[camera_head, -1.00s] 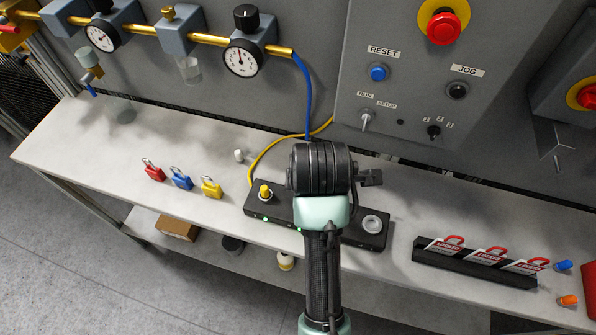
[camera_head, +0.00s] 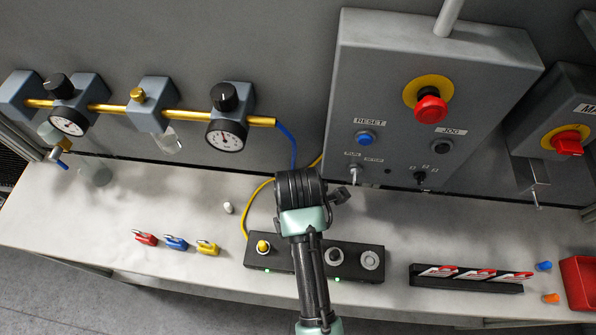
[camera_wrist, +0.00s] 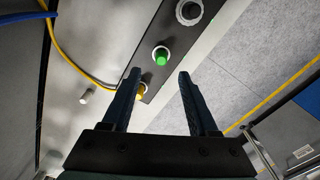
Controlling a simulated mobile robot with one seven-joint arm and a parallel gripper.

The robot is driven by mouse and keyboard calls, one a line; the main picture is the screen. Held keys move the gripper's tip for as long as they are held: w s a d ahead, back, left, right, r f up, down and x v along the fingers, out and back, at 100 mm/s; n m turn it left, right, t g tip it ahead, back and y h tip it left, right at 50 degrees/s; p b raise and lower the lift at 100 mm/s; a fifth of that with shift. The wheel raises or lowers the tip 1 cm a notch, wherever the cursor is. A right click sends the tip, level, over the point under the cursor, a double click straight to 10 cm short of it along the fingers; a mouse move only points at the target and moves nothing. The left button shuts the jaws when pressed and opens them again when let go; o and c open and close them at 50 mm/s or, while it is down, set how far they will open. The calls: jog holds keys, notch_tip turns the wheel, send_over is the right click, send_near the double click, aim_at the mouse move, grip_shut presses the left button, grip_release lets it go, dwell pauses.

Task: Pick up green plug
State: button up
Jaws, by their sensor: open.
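The green plug (camera_wrist: 161,58) stands in a pale ring on a black bar (camera_wrist: 152,84) in the wrist view. My gripper (camera_wrist: 158,76) is open and empty. Its two dark fingers point toward the bar, with the green plug showing just beyond the fingertips, roughly between them. I cannot tell the exact gap. In the head view my arm covers the green plug and my fingers. The black bar also shows there (camera_head: 286,262) on the bench.
A yellow plug (camera_head: 263,246) sits on the bar beside the green one; a black plug (camera_wrist: 188,11) sits on its other side. Several small padlocks (camera_head: 176,242) lie to the left. A black rack (camera_head: 440,282) with red tags is on the right. The control box (camera_head: 400,110) rises behind.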

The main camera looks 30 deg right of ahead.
jog(key=shift+f, duration=0.5)
jog(key=shift+s+f, duration=0.15)
jog(key=shift+f, duration=0.15)
jog(key=shift+f+p, duration=0.95)
jog(key=shift+f, duration=1.45)
grip_shut()
